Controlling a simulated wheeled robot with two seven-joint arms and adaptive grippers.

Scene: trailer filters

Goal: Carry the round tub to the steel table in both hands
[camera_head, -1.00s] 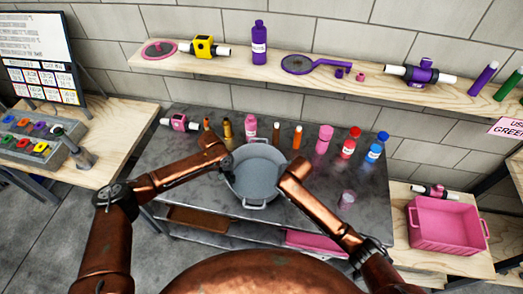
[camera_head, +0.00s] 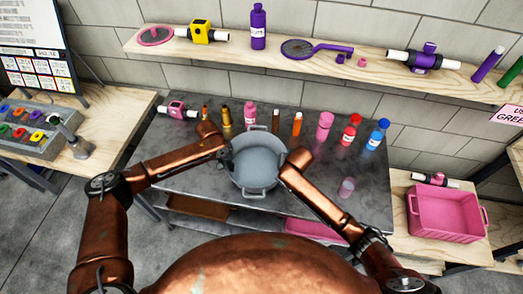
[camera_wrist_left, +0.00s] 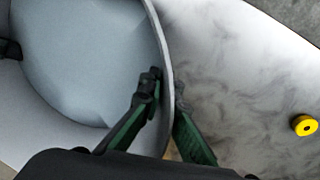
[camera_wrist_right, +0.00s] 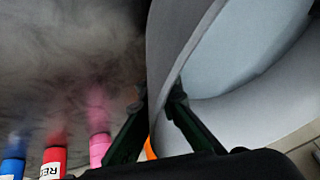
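The round grey tub (camera_head: 258,170) is upright and empty over the steel table (camera_head: 180,172), with one handle facing me and one facing the wall. I cannot tell whether its base touches the tabletop. My left gripper (camera_head: 229,156) is at its left rim. In the left wrist view, its fingers (camera_wrist_left: 168,100) straddle the tub wall (camera_wrist_left: 164,50), one inside and one outside, closed on it. My right gripper (camera_head: 288,160) is at the right rim. In the right wrist view, its fingers (camera_wrist_right: 160,100) pinch the wall likewise. The fingertips are mostly hidden in the head view.
Several bottles stand along the table's back, including pink (camera_head: 324,126), red (camera_head: 350,131) and blue (camera_head: 376,134). A pink crate (camera_head: 446,214) is on the wooden bench at right. A shelf (camera_head: 375,68) runs above.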

